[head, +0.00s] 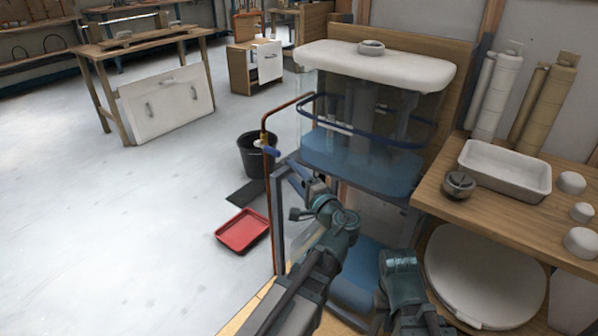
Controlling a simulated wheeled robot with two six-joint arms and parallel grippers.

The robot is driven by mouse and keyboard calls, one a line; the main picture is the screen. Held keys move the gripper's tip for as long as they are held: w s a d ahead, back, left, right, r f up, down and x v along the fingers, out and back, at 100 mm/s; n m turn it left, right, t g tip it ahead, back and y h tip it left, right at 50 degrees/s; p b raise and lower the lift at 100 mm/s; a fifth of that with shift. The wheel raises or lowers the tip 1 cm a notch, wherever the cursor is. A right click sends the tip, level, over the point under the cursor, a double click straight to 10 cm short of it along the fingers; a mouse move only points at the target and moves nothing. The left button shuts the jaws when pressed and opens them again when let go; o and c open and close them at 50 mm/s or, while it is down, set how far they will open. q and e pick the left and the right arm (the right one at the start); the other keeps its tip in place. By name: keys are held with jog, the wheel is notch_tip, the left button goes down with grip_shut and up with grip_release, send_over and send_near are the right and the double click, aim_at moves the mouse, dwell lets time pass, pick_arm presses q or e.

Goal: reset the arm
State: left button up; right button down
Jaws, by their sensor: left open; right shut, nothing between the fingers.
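My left arm reaches in from the bottom. Its gripper (303,177) is open and empty, in front of the clear tank and beside the copper pipe. My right arm stands low in the picture, to the right of the left one. Its gripper (378,322) is near the bottom edge, mostly hidden, shut and empty. Neither gripper holds anything.
A clear tank (350,155) with blue water and a white lid (375,62) stands ahead. A copper pipe (265,160) rises beside a black bucket (251,154). A red tray (243,230) lies on the floor. A wooden counter (440,192) holds a white basin (505,170). The left floor is clear.

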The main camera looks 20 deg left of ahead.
pick_arm(q)
jog(key=shift+s+d, duration=0.25)
pick_arm(e)
jog(key=shift+s+d, duration=0.1)
jog(key=shift+d, duration=0.2)
pick_arm(q)
jog(key=s+d+f+n+g+h, duration=0.25)
jog(key=s+f+g, duration=0.2)
jog(key=f, duration=0.45)
jog(key=s+d+f+n+g+h, duration=0.2)
jog(key=s+d+f+g+h, duration=0.5)
jog(key=s+d+f+h, duration=0.65)
jog(key=s+d+r+y+p, duration=0.1)
jog(key=r+p, duration=1.8)
jog(key=s+d+r+y+p, duration=0.1)
jog(key=d+r+y+p, duration=0.1)
jog(key=r+p, duration=1.7)
jog(key=shift+s+d+r+p, duration=0.15)
jog(key=shift+s+r+p, duration=0.15)
jog(key=shift+r, duration=0.2)
pick_arm(e)
notch_tip(320, 180, up, 39)
jog(key=shift+f, duration=0.15)
